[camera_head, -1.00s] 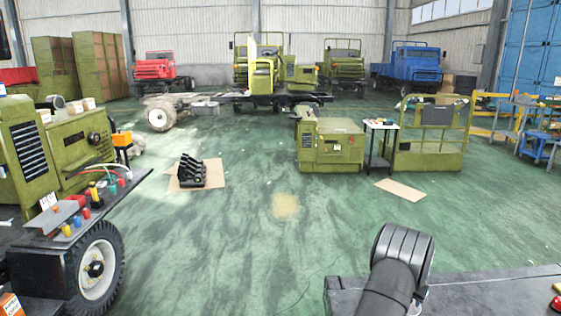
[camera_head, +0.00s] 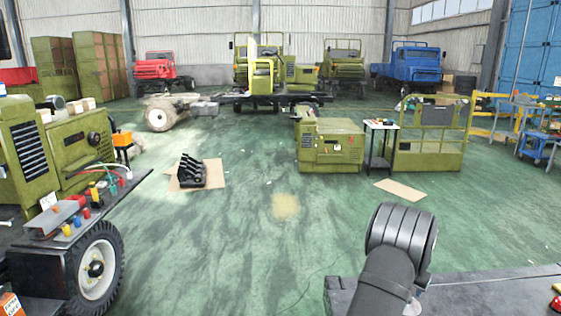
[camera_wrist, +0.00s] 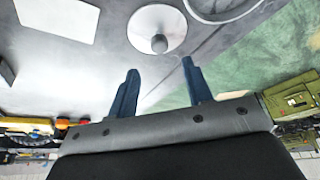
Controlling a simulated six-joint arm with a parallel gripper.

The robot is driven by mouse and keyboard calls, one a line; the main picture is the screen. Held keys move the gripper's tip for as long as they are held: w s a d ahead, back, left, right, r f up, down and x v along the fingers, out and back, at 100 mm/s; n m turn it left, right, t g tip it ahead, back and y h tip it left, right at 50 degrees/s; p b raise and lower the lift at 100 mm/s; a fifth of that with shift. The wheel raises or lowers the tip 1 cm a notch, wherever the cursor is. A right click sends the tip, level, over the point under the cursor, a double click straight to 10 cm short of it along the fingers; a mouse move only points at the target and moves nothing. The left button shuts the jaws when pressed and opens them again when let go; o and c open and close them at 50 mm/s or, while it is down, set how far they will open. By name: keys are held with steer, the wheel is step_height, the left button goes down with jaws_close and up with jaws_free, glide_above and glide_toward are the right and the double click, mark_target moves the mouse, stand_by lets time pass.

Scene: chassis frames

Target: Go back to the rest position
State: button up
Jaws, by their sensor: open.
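My gripper (camera_wrist: 158,88) shows in the wrist view with its two dark blue fingers spread apart. It is open, and nothing is between the fingers. Beyond the fingertips lies a grey surface with a round, shiny, cone-like part (camera_wrist: 150,35) and part of a ring-shaped thing at the top edge. In the head view the gripper itself is out of sight; only a black link of my arm shows at the lower right.
A dark grey platform top (camera_head: 480,292) fills the lower right. At left stands a green vehicle (camera_head: 60,150) with a big wheel and colored connectors. Black parts (camera_head: 191,170) lie on cardboard. Green cabinets (camera_head: 330,145) stand mid-floor. The green floor (camera_head: 270,240) between is clear.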

steer(key=x, duration=0.8)
steer(key=shift+d+f, duration=0.1)
steer(key=shift+f, duration=0.3)
steer(key=r, duration=0.5)
steer(key=shift+s+d+r, duration=0.1)
steer(key=shift+s+d, duration=0.05)
steer(key=shift+s, duration=0.1)
steer(key=s+d+r, duration=0.4)
steer(key=s+r, duration=0.3)
steer(key=s, duration=0.3)
steer(key=a+r, duration=0.5)
steer(key=a, duration=0.5)
steer(key=w+a+f, duration=0.2)
steer(key=w, duration=0.1)
steer(key=w+a+f, duration=0.2)
steer(key=w+f, duration=0.1)
steer(key=w, duration=0.1)
steer(key=w+a+f, duration=0.2)
steer(key=w, duration=0.1)
steer(key=shift+w+f, duration=0.25)
steer(key=shift+w, duration=0.1)
steer(key=shift+f, duration=0.6)
